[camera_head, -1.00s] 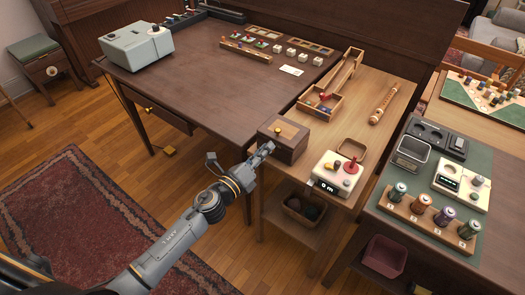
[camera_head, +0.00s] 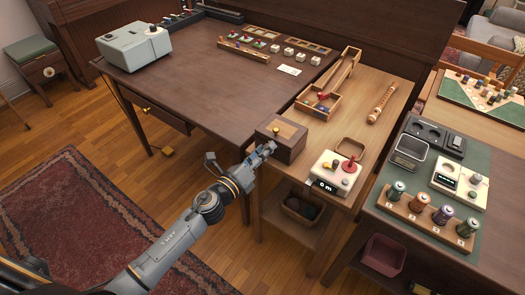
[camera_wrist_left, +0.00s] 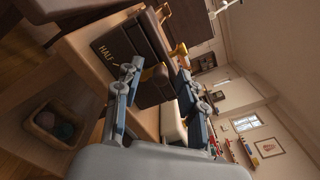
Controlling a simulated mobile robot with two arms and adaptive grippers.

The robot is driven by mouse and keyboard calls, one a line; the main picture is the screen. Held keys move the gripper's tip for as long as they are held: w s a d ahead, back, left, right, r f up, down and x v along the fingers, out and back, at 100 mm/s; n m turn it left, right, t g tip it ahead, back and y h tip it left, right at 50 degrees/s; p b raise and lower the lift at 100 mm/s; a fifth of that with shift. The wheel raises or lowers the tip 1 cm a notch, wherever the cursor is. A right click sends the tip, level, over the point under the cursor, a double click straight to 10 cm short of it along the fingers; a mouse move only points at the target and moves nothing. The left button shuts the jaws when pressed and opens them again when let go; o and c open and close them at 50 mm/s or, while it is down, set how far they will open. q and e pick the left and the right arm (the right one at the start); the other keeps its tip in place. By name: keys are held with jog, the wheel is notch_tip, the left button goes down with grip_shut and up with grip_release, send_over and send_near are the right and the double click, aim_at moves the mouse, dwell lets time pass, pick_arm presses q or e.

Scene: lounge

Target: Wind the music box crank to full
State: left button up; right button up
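The music box (camera_head: 288,150) is a dark brown box with a lighter panel and a small brass knob on its lid. It stands at the near left corner of the light wooden table. In the left wrist view the box (camera_wrist_left: 122,48) shows the letters "HALF" on its side, partly cut by a finger. A brass crank part (camera_wrist_left: 155,74) shows between the fingers there. My left gripper (camera_head: 268,149) is at the box's near face; in the wrist view its fingers (camera_wrist_left: 160,70) are apart, and I see no clear contact with the crank. My right gripper is out of view.
A cream device with a red knob (camera_head: 333,175) stands right of the box. A basket (camera_head: 301,209) sits on the shelf below. The dark desk (camera_head: 190,85) is left.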

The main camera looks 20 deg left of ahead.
pick_arm(q)
jog(key=v, duration=1.2)
dwell(0.3)
